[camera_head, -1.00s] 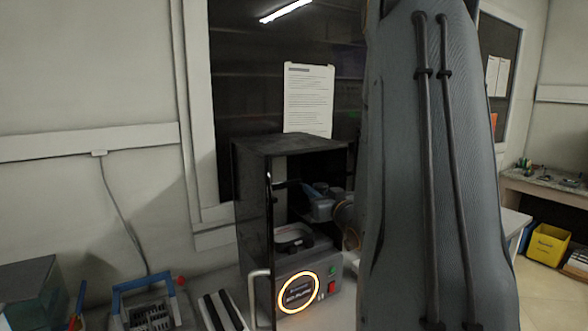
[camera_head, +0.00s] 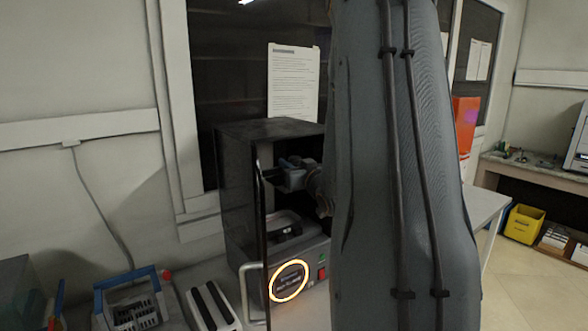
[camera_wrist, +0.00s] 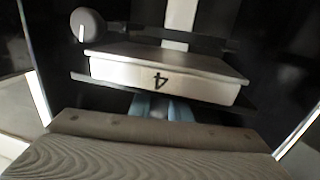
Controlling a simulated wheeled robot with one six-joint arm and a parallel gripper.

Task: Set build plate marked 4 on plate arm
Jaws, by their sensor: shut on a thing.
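The build plate marked 4 (camera_wrist: 200,85) is a pale block with a grey top, and its number reads upside down in the wrist view. My gripper (camera_wrist: 160,108) is shut on the build plate, with its blue fingers just below the plate's marked face. In the head view my gripper (camera_head: 292,176) reaches into the upper part of the open black printer housing (camera_head: 236,190). A dark bar, likely the plate arm (camera_wrist: 200,40), and a round grey knob (camera_wrist: 87,23) show behind the plate. I cannot tell whether plate and arm touch.
The lower printer body has a glowing ring (camera_head: 289,281) and a dark tray (camera_head: 284,226) above it. The open door's pale handle (camera_head: 252,290) stands at the front left. A blue-handled basket (camera_head: 130,303) and a striped rack (camera_head: 212,305) lie to the left.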

